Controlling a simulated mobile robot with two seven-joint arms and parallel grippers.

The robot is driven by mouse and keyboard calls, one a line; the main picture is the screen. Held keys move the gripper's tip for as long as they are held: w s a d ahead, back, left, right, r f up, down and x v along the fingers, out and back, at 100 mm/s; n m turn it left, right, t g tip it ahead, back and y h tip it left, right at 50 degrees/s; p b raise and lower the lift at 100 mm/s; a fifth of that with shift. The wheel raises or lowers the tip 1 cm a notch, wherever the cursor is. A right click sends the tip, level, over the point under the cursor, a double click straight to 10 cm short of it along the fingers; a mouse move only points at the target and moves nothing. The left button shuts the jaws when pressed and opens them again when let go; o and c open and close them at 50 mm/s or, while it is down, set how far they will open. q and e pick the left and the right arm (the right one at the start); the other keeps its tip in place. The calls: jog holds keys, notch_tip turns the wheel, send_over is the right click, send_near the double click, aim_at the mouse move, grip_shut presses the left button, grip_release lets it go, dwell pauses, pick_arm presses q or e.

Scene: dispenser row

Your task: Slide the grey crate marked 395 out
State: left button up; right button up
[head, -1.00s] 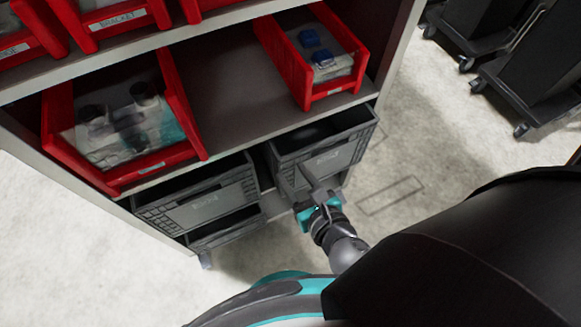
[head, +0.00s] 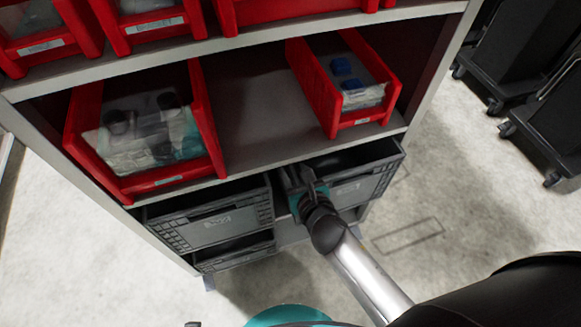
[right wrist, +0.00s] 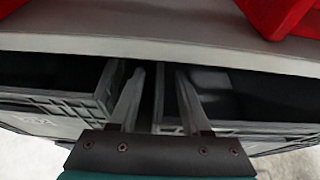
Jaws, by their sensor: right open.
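The right crate (head: 362,188) has a pale mark too; I cannot read either number surely. My right gripper (head: 300,180) is at the left front corner of the right crate. In the right wrist view its fingers (right wrist: 160,75) are apart, with the dark gap beside the right crate's left wall between them. Contact is unclear. My left gripper is not in view.
A shelf edge (right wrist: 150,45) runs close above the crates. Red bins (head: 150,180) stand on the shelf above. Another grey crate (head: 235,256) sits below the left one. The floor (head: 450,215) right of the rack is clear; black carts stand farther back.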

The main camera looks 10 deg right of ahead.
jog(key=shift+b+x, duration=0.3)
jog(key=shift+x, duration=0.8)
grip_shut()
dwell(0.8)
